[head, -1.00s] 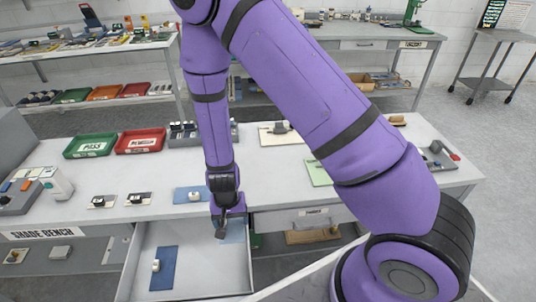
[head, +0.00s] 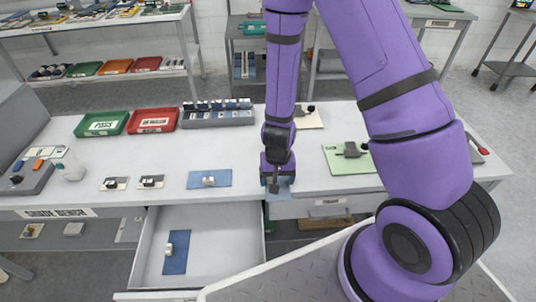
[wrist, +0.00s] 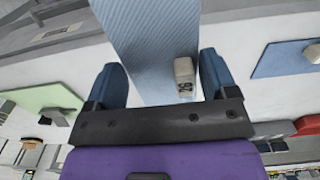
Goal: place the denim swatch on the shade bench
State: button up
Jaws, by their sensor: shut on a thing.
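In the head view the held swatch (head: 284,190) shows only partly, at the front edge of the shade bench (head: 110,165). I cannot tell whether it touches the bench. A mid-blue swatch (head: 196,184) with a pale block lies on the bench left of my gripper. A darker blue swatch (head: 175,262) lies in the open drawer (head: 207,265) below.
A green board (head: 345,163) with a grey clamp is right of my gripper. Green (head: 100,124) and red (head: 152,121) trays and a dark rack (head: 217,117) stand at the back. Two small cards (head: 115,183) lie at the front left. The bench middle is clear.

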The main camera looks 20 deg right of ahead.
jog(key=w, duration=0.8)
jog(key=w+f, duration=0.1)
jog(key=w, duration=0.3)
jog(key=shift+w+a+f, duration=0.1)
jog(key=shift+w, duration=0.05)
jog(key=shift+f, duration=1.75)
jog(key=o, duration=0.8)
jog(key=shift+f, duration=0.1)
